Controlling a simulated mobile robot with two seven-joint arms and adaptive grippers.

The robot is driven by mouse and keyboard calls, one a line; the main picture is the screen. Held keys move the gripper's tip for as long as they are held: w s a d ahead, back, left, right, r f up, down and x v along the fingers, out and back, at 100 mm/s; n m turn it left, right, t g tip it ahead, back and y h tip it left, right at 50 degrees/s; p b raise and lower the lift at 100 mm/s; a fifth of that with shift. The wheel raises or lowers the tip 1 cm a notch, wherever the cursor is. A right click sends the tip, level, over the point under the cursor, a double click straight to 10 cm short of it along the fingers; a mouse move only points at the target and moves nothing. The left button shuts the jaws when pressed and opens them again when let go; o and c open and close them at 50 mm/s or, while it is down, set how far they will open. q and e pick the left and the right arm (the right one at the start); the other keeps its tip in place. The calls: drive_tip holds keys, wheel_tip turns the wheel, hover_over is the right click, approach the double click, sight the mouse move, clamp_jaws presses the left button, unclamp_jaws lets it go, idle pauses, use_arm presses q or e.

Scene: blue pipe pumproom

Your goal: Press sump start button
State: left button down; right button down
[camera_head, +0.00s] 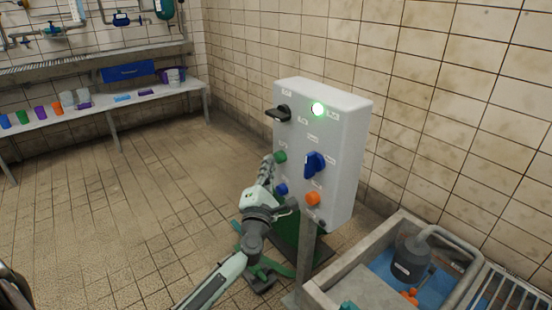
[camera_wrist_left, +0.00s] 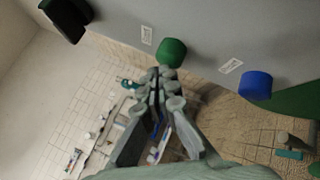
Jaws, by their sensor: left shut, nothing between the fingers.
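A pale grey control box (camera_head: 345,150) stands on a post. Its front carries a green button (camera_head: 280,157), a blue button (camera_head: 281,189), an orange button (camera_head: 312,198), a blue rotary switch (camera_head: 314,164), a black handle (camera_head: 283,113) and a lit green lamp (camera_head: 318,109). The labels are too small to read. My left gripper (camera_head: 267,162) is shut and empty, its tips close by the green button. In the left wrist view the fingertips (camera_wrist_left: 160,76) lie just below the green button (camera_wrist_left: 171,53); I cannot tell whether they touch. The blue button (camera_wrist_left: 255,85) is further right.
A sump basin (camera_head: 347,258) with a dark pump (camera_head: 410,258) and a grating (camera_head: 510,295) lies at the lower right. A bench (camera_head: 105,107) with cups stands along the left wall. The tiled floor (camera_head: 130,190) between is clear.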

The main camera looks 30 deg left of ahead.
use_arm(q)
drive_tip(key=shift+s+a, duration=0.2)
drive_tip(key=shift+s, duration=0.3)
drive_tip(key=s, duration=0.1)
drive_tip(key=s+a, duration=0.1)
drive_tip(key=s, duration=0.1)
drive_tip(key=s+a, duration=0.1)
drive_tip(key=shift+s+p, duration=0.3)
idle(0.7)
